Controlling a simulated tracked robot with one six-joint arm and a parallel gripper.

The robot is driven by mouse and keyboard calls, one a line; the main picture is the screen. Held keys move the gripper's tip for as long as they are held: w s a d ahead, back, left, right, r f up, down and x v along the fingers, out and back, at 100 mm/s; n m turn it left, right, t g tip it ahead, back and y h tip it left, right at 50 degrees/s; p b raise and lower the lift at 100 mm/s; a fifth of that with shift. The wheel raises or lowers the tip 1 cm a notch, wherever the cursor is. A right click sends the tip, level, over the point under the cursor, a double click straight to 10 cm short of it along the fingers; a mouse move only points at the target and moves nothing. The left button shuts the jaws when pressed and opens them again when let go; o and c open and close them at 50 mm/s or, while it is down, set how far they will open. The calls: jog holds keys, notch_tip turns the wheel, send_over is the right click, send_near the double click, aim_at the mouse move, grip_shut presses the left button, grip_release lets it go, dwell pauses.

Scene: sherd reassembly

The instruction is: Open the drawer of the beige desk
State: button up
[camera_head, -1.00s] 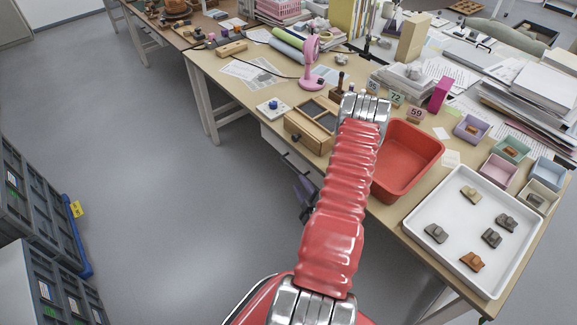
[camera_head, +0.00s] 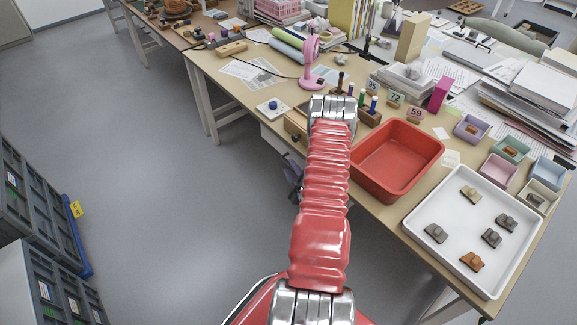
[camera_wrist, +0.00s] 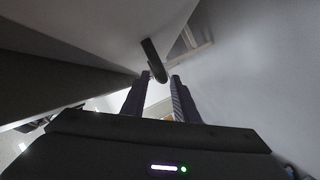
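The beige desk (camera_head: 245,97) runs diagonally across the head view. A pale bit of its drawer front (camera_head: 271,138) shows under the desk edge, left of my red arm, which hides the rest. In the wrist view the drawer front (camera_wrist: 85,25) is a grey surface, and its dark bar handle (camera_wrist: 154,60) sticks out from it. My gripper (camera_wrist: 160,77) is open, with the near end of the handle between or just beyond its fingertips. I cannot tell whether they touch. In the head view the gripper is mostly hidden behind my arm. The drawer looks shut.
On the desk are a red tub (camera_head: 397,160), a white tray (camera_head: 415,222) with several sherds, a pink fan (camera_head: 311,62) and a wooden box (camera_head: 294,122) partly behind my arm. Grey crates (camera_head: 45,215) stand at the left. The floor between is clear.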

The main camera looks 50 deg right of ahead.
jog(key=shift+x, duration=1.5)
grip_shut()
jog(key=shift+a+f, duration=0.1)
